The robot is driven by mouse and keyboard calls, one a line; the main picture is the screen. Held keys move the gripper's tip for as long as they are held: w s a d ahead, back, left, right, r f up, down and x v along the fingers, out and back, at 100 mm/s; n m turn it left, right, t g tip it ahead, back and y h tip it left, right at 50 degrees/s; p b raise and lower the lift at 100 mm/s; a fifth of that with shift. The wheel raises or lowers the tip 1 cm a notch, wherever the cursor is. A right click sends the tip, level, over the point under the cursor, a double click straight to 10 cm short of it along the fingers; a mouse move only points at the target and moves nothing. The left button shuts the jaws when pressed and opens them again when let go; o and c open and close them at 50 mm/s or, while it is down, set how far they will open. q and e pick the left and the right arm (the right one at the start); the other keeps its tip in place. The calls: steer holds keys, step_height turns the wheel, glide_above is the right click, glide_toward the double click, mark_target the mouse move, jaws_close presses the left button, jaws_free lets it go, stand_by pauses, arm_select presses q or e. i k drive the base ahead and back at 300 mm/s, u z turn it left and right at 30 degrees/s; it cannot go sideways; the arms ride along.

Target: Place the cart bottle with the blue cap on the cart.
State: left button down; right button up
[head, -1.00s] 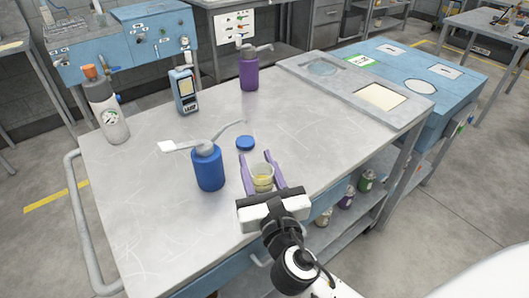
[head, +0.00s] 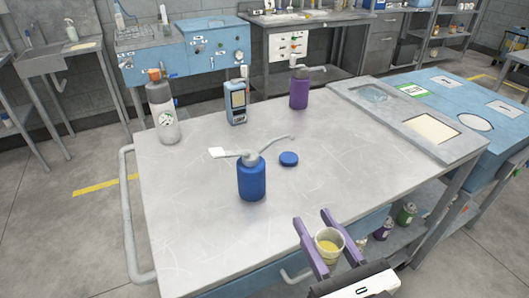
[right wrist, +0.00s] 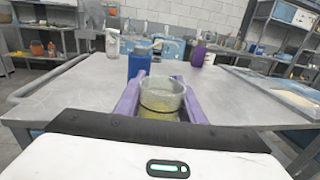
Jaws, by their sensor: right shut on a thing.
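My right gripper (head: 312,217) is shut on a clear cup (head: 329,243) with yellowish liquid, held upright in front of the cart's near edge. The cup also shows between the purple fingers in the right wrist view (right wrist: 162,97). A blue bottle (head: 251,180) stands upright on the grey cart top (head: 190,215). My left gripper is not in view.
A framed tray (head: 415,110) is at the right. Several small bottles sit on the shelf below. The top's front is clear.

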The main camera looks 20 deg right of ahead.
mark_target(359, 159)
steer(key=u, duration=2.9)
steer(key=k, duration=1.95)
steer(key=z, duration=1.6)
